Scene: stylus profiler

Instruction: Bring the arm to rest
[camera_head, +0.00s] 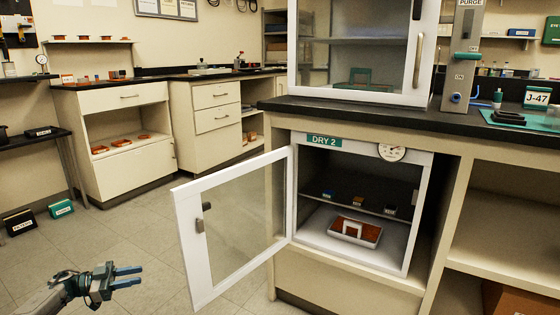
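My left arm (50,297) comes in at the lower left corner. Its gripper (128,277) points to the right over the tiled floor, with its two blue fingers apart and nothing between them. It is to the left of the open glass door (240,225) and below it, touching nothing that I can see. The door belongs to the dry cabinet marked DRY 2 (323,141) and stands swung out to the left. My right gripper does not show.
Inside the cabinet, a tray (372,239) with a reddish-brown content and a white piece sits on the bottom. Several small items are on the shelf (375,200) above. A dark counter (390,122) runs over the cabinet. Floor (140,215) left of the door is clear.

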